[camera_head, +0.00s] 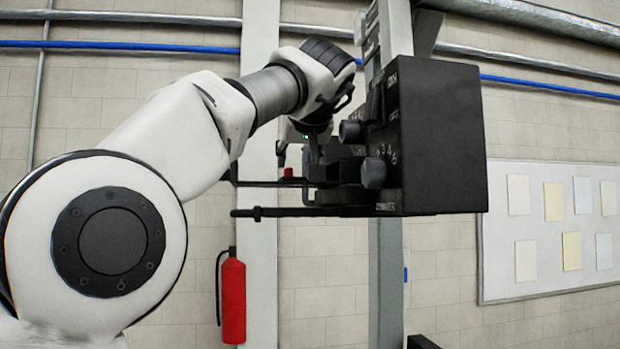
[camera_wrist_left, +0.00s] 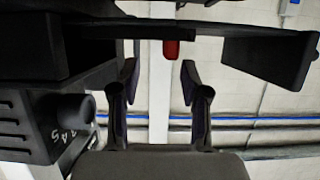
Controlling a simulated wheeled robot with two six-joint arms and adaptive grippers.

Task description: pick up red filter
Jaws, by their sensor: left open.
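The red filter (camera_head: 288,172) is a small red piece on the black shelf of the machine in the head view. It also shows in the left wrist view (camera_wrist_left: 171,49), against the dark shelf edge, beyond the gap between my fingertips. My left gripper (camera_head: 312,150) is near the filter in the head view, partly lost against the dark machine. In the left wrist view its two dark fingers (camera_wrist_left: 159,76) stand apart with nothing between them. My right gripper is not in view.
The black machine (camera_head: 440,135) with knobs stands close to the right of my left gripper. Thin dark rails (camera_head: 275,212) run below the filter. A fire extinguisher (camera_head: 233,298) hangs by the pillar. A board with paper sheets (camera_head: 550,228) is on the right wall.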

